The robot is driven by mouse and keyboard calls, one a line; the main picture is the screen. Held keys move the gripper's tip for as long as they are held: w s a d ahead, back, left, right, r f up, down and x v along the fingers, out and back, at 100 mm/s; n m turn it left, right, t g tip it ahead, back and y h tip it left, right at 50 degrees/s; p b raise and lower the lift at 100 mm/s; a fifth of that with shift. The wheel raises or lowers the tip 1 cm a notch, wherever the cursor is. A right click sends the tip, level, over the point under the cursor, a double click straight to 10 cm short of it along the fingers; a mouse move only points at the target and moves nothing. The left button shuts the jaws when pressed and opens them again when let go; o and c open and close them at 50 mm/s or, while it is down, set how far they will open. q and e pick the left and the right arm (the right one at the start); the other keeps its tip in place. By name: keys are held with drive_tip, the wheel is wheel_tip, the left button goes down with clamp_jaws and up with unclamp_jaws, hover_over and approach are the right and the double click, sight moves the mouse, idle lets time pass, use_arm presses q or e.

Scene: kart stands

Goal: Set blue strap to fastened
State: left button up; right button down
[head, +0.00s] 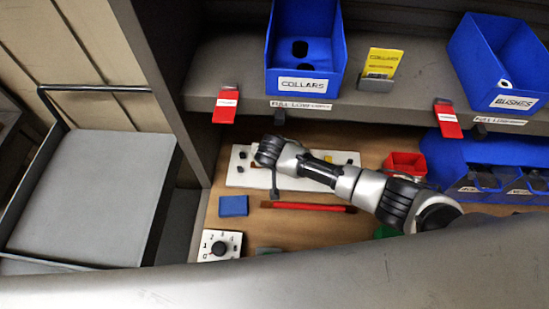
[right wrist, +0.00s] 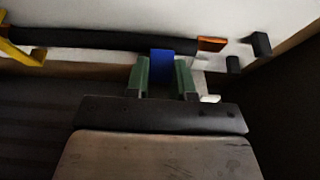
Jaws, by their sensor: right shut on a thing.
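In the right wrist view my right gripper (right wrist: 162,88) has its green fingers on either side of the blue strap (right wrist: 162,66), shut on it. The strap stands in front of a long black bar (right wrist: 90,38) with an orange piece (right wrist: 211,44) at its right end and a yellow part (right wrist: 20,54) at its left. In the head view my right arm reaches in from the right over the white board (head: 237,179), and its wrist hides the strap. Whether the strap touches the bar is hard to tell. My left gripper is not in view.
Black pegs (right wrist: 260,44) stand right of the orange piece. A shelf (head: 230,72) with a blue bin (head: 305,85) overhangs the workbench. On the bench are a blue block (head: 233,205), a dial box (head: 219,246), a red bar (head: 305,206) and a red bin (head: 405,161).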

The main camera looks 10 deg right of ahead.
drive_tip(key=shift+s+a+f+t, duration=0.1)
drive_tip(key=shift+s+f+t, duration=0.3)
drive_tip(key=shift+t, duration=0.1)
drive_tip(key=shift+s+a+f+t+b, duration=0.1)
drive_tip(key=shift+s+f+t+b, duration=0.15)
drive_tip(key=shift+f+t+b, duration=0.35)
drive_tip(key=t+b, duration=0.1)
drive_tip(key=b, duration=0.1)
drive_tip(key=t+b, duration=0.1)
drive_tip(key=shift+s+f+h+b, duration=0.3)
drive_tip(key=shift+f+h+b, duration=0.05)
drive_tip(key=shift+f+h, duration=0.05)
drive_tip(key=shift+r+t+b, duration=0.1)
drive_tip(key=shift+t+b, duration=0.3)
drive_tip(key=shift+b, duration=0.05)
drive_tip(key=shift+r, duration=0.1)
drive_tip(key=c, duration=1)
unclamp_jaws()
drive_tip(key=shift+o, duration=0.2)
